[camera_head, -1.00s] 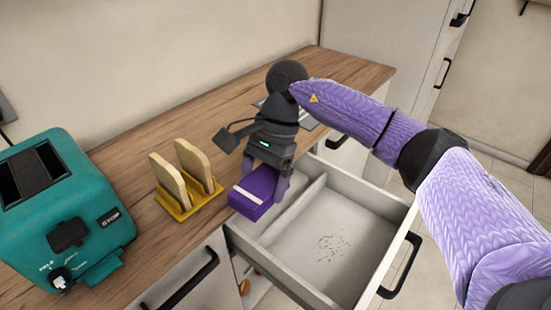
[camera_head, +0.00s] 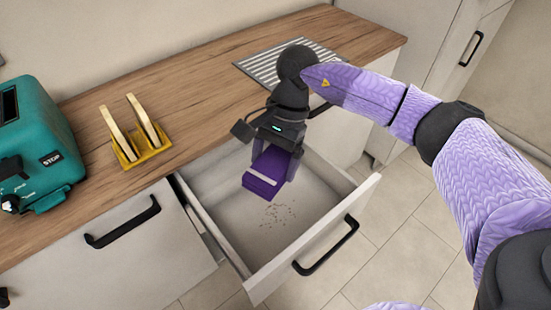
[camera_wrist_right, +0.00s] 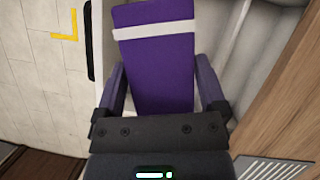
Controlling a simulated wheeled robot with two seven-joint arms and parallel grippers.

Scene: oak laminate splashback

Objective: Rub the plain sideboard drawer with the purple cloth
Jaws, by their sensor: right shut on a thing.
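The purple cloth (camera_head: 268,170) is a folded block with a pale stripe. My right gripper (camera_head: 275,160) is shut on it and holds it over the open drawer. In the right wrist view the cloth (camera_wrist_right: 158,70) sits between the two fingers of the right gripper (camera_wrist_right: 160,90). The plain drawer (camera_head: 235,225) is pulled out below the counter, with a light interior and a black handle. I cannot tell whether the cloth touches the drawer. My left gripper is not in view.
A teal toaster (camera_head: 45,150) stands at the left of the wooden counter (camera_head: 200,90). A yellow rack (camera_head: 148,150) with bread slices stands near the counter's front edge. A ridged metal grate (camera_head: 265,65) lies behind my right gripper. Tiled floor is free in front.

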